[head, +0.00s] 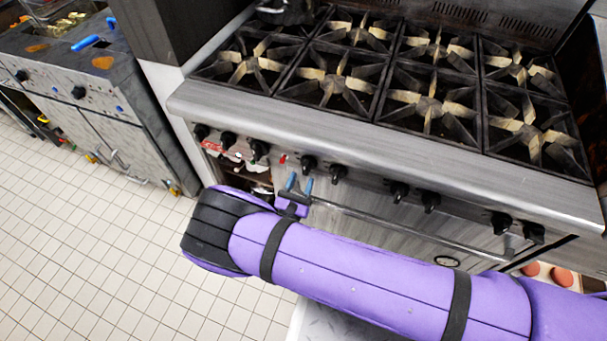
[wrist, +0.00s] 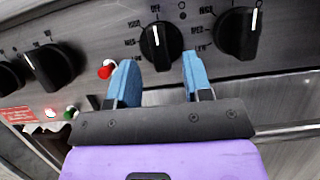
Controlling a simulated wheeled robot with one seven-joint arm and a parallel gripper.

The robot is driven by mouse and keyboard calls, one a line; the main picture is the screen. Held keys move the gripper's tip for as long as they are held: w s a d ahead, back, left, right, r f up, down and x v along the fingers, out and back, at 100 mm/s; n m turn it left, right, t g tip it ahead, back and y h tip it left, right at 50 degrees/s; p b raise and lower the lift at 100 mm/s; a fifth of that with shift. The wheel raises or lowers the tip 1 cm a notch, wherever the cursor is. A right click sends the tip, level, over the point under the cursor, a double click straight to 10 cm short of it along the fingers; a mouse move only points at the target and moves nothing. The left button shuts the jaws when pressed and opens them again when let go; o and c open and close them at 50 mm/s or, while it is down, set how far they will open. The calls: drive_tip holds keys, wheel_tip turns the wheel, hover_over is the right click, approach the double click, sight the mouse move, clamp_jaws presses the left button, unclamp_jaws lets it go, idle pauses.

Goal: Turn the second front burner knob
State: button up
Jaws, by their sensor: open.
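My gripper (head: 299,187) is open and empty, just below and in front of a black knob (head: 308,164) on the range's front panel. In the wrist view, the blue fingertips (wrist: 160,78) point at this knob (wrist: 160,45), which sits just beyond and between them, its white pointer upright. No contact shows. Another black knob (wrist: 238,32) is close on its right; it is also in the head view (head: 338,173). More knobs line the panel, including a pair (head: 399,191) farther right. No label shows which is the second front burner knob.
A long oven handle (head: 400,224) runs below the knobs. A red button (wrist: 106,69) and a green one (wrist: 70,113) are left of the fingers. Burner grates (head: 336,82) cover the range top. A counter (head: 75,70) stands left; tiled floor (head: 110,235) between is clear.

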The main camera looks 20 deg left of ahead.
drive_tip(key=v, duration=0.8)
drive_tip(key=shift+s, duration=0.15)
